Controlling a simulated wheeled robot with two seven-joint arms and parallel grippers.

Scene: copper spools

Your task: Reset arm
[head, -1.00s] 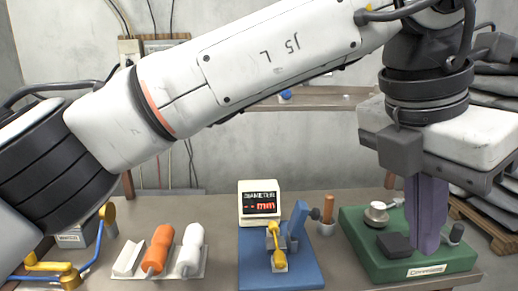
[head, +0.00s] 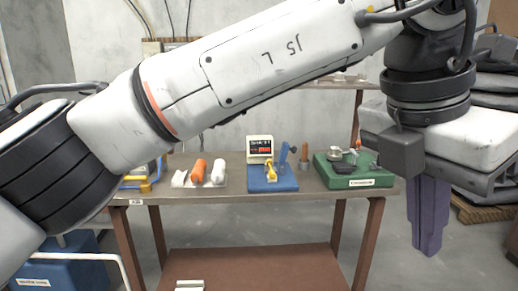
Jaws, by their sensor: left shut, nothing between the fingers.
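My left arm crosses the head view from the left edge to the upper right. My left gripper (head: 429,215) hangs down at the right, its purple fingers shut together and empty. It is in front of and to the right of the workbench (head: 225,184), apart from everything on it. My right arm and gripper are out of view. On the bench stand a diameter gauge with a display (head: 260,149) on a blue base (head: 281,184), and a green fixture (head: 372,180) with small metal parts.
An orange spool (head: 198,171) and a white spool (head: 218,172) lie on a white holder at the left. A lower shelf (head: 250,270) is under the bench. Grey stacked sacks (head: 475,178) lie on a pallet at the right. The floor in front of the bench's right leg is clear.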

